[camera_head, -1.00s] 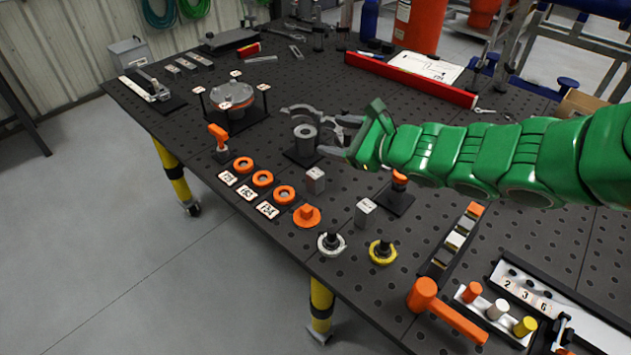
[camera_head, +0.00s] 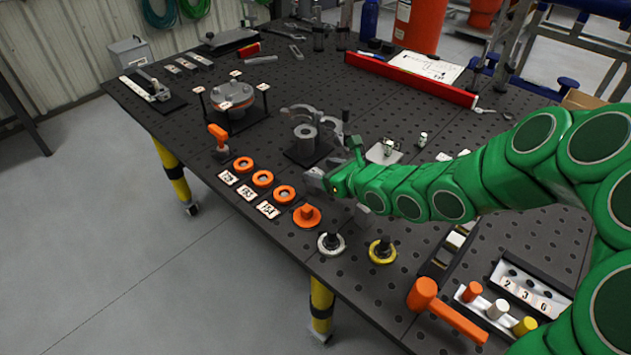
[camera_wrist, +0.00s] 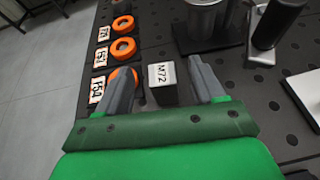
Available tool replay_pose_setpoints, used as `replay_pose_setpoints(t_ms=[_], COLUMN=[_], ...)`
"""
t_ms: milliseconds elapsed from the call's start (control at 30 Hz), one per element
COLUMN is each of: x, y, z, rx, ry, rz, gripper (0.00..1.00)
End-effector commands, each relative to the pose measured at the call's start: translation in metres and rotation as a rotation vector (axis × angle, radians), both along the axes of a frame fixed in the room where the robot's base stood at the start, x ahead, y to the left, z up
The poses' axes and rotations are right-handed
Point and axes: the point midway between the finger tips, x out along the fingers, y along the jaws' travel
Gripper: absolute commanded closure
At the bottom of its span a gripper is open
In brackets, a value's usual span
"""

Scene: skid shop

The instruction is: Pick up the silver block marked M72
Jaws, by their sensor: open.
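The silver block marked M72 (camera_wrist: 162,82) stands on the dark perforated table in the wrist view, its label facing up. My gripper (camera_wrist: 160,72) is open, with one grey finger on each side of the block and a visible gap to each.
Orange rings (camera_head: 263,178) with label cards lie left of my gripper. A grey cylinder on a dark base (camera_head: 305,138) stands behind it.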

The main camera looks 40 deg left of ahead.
Motion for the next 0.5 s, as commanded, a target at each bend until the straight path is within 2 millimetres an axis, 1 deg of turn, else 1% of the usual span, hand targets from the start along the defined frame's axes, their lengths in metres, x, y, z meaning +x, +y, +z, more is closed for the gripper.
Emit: replay_pose_setpoints(t_ms=[33,200,367,500], x=[0.0,0.0,0.001,0.0], y=[0.0,0.0,0.0,0.006], z=[-0.006,-0.019,-0.023,-0.025], rx=[-0.001,-0.001,-0.001,-0.001], ry=[0.002,0.0,0.0,0.0], rz=[-0.001,0.0,-0.001,0.001], gripper=[0.32,0.32,0.32,0.32])
